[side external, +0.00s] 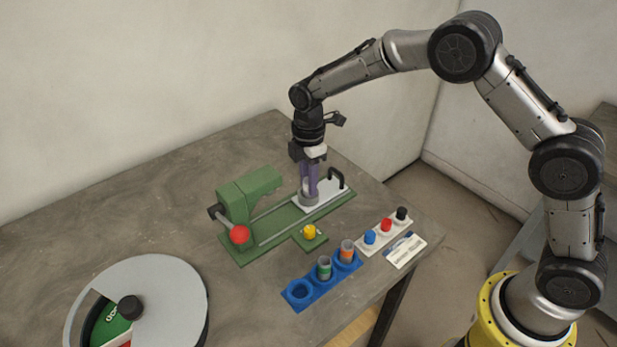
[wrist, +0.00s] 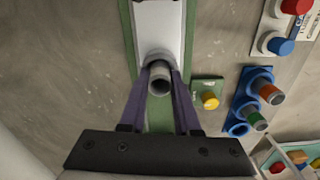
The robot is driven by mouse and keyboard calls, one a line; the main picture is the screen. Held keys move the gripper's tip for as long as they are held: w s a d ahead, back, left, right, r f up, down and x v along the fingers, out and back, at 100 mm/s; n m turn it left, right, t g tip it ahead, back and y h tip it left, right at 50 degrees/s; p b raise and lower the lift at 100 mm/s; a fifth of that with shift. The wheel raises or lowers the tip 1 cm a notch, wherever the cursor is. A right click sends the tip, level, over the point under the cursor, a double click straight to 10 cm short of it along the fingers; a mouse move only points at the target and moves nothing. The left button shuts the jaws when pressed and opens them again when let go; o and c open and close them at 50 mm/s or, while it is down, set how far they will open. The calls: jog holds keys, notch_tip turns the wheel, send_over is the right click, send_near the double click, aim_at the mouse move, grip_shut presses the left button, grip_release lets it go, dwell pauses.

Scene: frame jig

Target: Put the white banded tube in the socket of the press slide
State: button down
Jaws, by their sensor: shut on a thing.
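My gripper (side external: 309,187) has its purple fingers shut on a pale tube (side external: 306,186), held upright over the press slide. In the wrist view the tube's grey open end (wrist: 160,79) shows between the two fingers. The band is hidden by the fingers. The white press slide (side external: 327,194) sits on the green rail, with a black handle at its far right end. Its grey round socket (side external: 309,201) is at the near left end, directly under the tube. The tube's lower end meets the socket in the side view; how deep it sits, I cannot tell.
The green press (side external: 250,192) with a red knob (side external: 240,234) stands left of the slide. A yellow button (side external: 309,231) is in front. A blue rack (side external: 321,285) holds green- and orange-banded tubes, with its left hole empty. A white panel (side external: 384,238) and grey round dish (side external: 170,285) are nearby.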

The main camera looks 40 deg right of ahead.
jog(key=shift+f, duration=0.1)
dwell(0.3)
jog(key=shift+c, duration=1.9)
grip_release()
jog(key=shift+r, duration=0.75)
notch_tip(320, 180, up, 7)
jog(key=shift+d, duration=0.1)
